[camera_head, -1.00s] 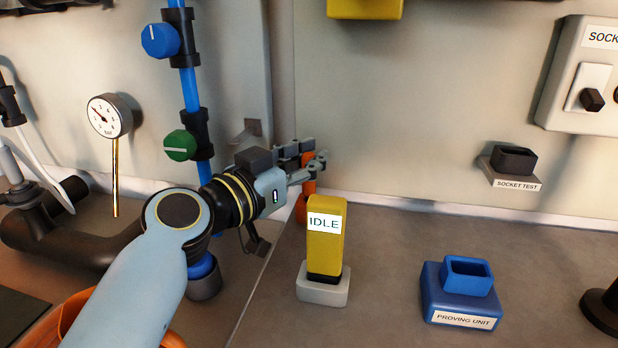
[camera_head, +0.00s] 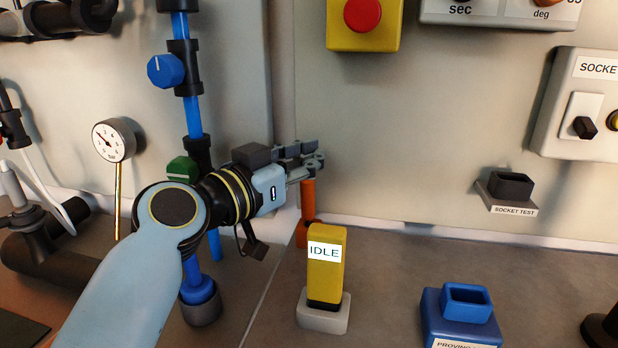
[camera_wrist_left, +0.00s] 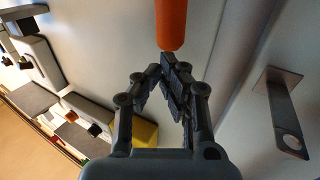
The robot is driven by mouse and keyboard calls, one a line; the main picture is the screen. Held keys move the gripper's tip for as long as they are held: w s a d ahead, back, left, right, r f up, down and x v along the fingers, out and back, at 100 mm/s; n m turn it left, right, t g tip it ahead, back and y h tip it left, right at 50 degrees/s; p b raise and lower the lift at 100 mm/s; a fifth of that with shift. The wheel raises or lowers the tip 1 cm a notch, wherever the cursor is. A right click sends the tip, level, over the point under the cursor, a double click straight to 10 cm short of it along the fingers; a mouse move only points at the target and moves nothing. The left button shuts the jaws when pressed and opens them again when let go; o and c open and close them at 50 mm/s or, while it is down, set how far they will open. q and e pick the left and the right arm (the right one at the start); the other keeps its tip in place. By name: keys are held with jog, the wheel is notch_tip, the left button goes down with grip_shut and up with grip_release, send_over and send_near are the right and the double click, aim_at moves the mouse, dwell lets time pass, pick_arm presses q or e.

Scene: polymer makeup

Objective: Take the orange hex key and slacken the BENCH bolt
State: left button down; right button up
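The orange hex key (camera_head: 307,198) stands upright at the back of the bench, its foot beside an orange block (camera_head: 302,236) behind the yellow IDLE unit. My left gripper (camera_head: 314,160) is just above the top of its orange handle. In the left wrist view the rounded end of the orange handle (camera_wrist_left: 171,25) sits just past the fingertips (camera_wrist_left: 166,62), with nothing visible between them. The fingers converge and look shut. The key's lower part is hidden. I cannot make out the BENCH bolt. My right gripper is out of view.
The yellow IDLE unit (camera_head: 325,277) stands just in front of the key. A blue proving unit (camera_head: 445,322) is to the right. A blue pipe (camera_head: 190,90) with valves and a gauge (camera_head: 108,142) are left. A yellow box with a red button (camera_head: 345,38) hangs above.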

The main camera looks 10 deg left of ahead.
pick_arm(q)
notch_tip(320, 180, up, 6)
jog(key=shift+w+f+p, duration=0.1)
jog(key=shift+p, duration=0.25)
jog(key=c, duration=2)
grip_release()
jog(key=o, duration=1.6)
